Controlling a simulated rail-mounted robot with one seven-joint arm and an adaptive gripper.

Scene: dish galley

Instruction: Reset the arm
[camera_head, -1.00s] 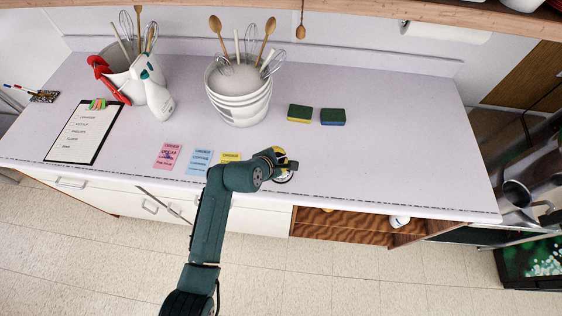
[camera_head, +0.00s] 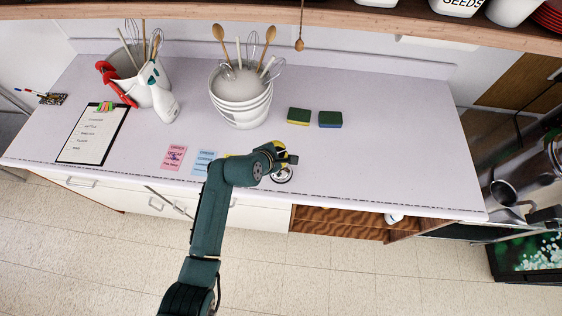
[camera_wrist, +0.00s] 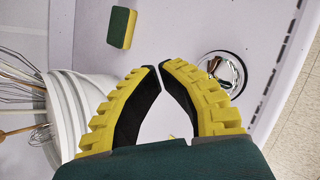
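My arm reaches from the bottom of the head view over the counter's front edge. My gripper (camera_head: 291,160) is low over the front middle of the counter (camera_head: 380,165), seen small there. In the wrist view my gripper (camera_wrist: 158,66) has its two yellow-and-black fingers curved together, with the tips nearly meeting and nothing seen between them. A small shiny round metal piece (camera_wrist: 222,72) lies beside the right finger in the wrist view. It is partly hidden by the gripper in the head view (camera_head: 282,175).
Notes (camera_head: 174,157) lie left of my arm. The right side is clear. A shelf (camera_head: 400,22) overhangs the back.

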